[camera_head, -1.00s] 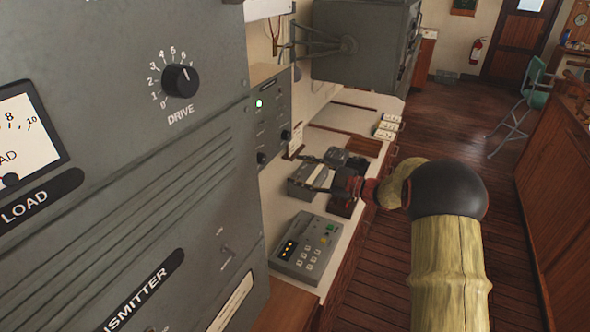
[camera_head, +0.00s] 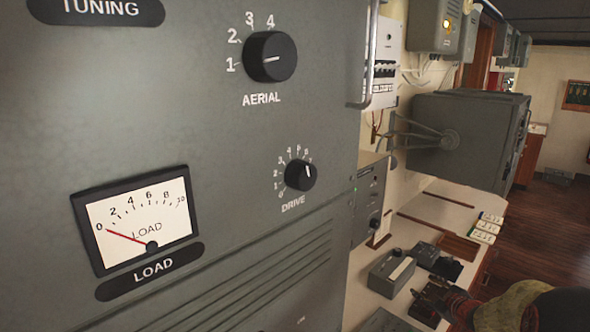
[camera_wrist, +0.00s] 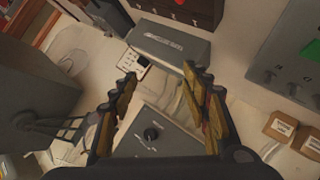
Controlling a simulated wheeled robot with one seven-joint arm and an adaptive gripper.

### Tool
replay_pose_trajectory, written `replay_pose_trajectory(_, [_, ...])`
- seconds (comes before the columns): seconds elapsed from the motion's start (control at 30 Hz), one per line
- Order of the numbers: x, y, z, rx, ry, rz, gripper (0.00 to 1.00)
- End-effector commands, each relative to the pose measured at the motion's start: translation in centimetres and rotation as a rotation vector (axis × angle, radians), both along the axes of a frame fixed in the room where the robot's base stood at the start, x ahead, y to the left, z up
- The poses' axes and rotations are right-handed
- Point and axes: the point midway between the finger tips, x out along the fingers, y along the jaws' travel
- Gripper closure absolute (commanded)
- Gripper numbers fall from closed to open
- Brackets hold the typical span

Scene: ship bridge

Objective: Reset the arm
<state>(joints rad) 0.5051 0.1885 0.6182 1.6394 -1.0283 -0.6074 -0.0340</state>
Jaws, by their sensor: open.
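My gripper (camera_head: 440,300) is at the lower right of the head view, above or beside the desk with the small grey devices. My arm runs from it to the bottom right corner, partly cut off. In the wrist view the two ridged fingers of my gripper (camera_wrist: 162,84) stand apart with nothing between them.
A grey transmitter cabinet (camera_head: 220,130) fills the left, with a load meter (camera_head: 145,220), an aerial knob (camera_head: 269,57) and a drive knob (camera_head: 300,175). A grey wall box (camera_head: 470,135) juts over the desk. Wooden floor (camera_head: 535,220) is open at the right.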

Motion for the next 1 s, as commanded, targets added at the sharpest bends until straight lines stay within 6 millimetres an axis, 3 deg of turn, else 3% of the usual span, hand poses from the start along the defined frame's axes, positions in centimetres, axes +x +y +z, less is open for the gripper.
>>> replay_pose_trajectory(0.2, [-5.9, -3.5, 0.2, 0.019, 0.2, -0.315, 0.53])
replay_pose_trajectory(0.33, [-10.9, -3.4, 0.9, 0.056, 0.32, -0.479, 0.53])
replay_pose_trajectory(0.43, [-15.3, -2.1, 1.8, 0.097, 0.413, -0.59, 0.53])
replay_pose_trajectory(0.57, [-21.6, 1.1, 3.3, 0.167, 0.533, -0.707, 0.53])
replay_pose_trajectory(0.8, [-32.3, 9.2, 6.0, 0.31, 0.713, -0.809, 0.53])
replay_pose_trajectory(1.0, [-39.5, 16.3, 8.4, 0.421, 0.792, -0.787, 0.53])
